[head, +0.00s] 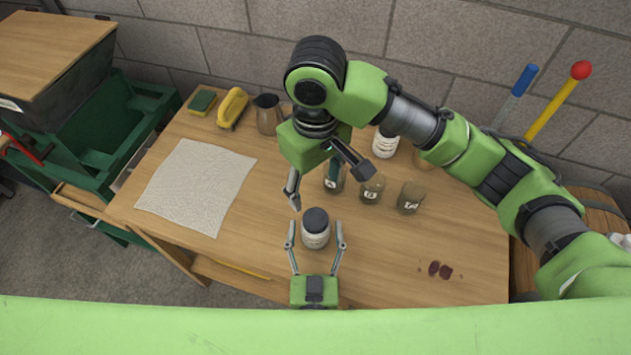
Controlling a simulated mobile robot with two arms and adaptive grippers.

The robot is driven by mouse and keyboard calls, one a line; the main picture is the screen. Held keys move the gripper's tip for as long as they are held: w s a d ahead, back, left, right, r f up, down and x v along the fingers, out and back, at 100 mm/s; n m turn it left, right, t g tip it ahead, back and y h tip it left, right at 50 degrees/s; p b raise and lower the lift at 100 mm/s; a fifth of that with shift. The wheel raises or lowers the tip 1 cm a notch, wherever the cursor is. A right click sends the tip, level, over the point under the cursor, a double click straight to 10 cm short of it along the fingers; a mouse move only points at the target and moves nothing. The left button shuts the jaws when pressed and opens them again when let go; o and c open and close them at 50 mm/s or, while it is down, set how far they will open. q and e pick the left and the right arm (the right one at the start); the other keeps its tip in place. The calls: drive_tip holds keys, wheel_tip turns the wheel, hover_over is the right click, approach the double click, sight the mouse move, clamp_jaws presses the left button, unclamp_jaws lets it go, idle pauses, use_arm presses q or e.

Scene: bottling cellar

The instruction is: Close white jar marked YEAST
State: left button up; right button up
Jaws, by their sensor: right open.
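A white jar (316,240) with a dark lid (316,220) on top stands upright near the table's front edge. Its label is too small to read. My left gripper (315,228) has its fingers apart on either side of this jar, with a small gap visible on each side. My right gripper (333,192) is open above and behind the jar, its fingers spread wide and empty. A second white jar (384,146) stands farther back, partly hidden by my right arm; its marking cannot be read.
Several labelled glass jars, such as one at the right (411,198), stand behind the white jar. A pale cloth (195,187), sponge (202,102), yellow object (232,107) and brown jug (267,114) are at the left. A dark stain (440,270) marks the table (470,240) at the right.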

use_arm(q)
drive_tip(key=shift+s, duration=0.1)
drive_tip(key=s, duration=1.1)
drive_tip(key=shift+s, duration=0.4)
drive_tip(key=shift+a, duration=0.1)
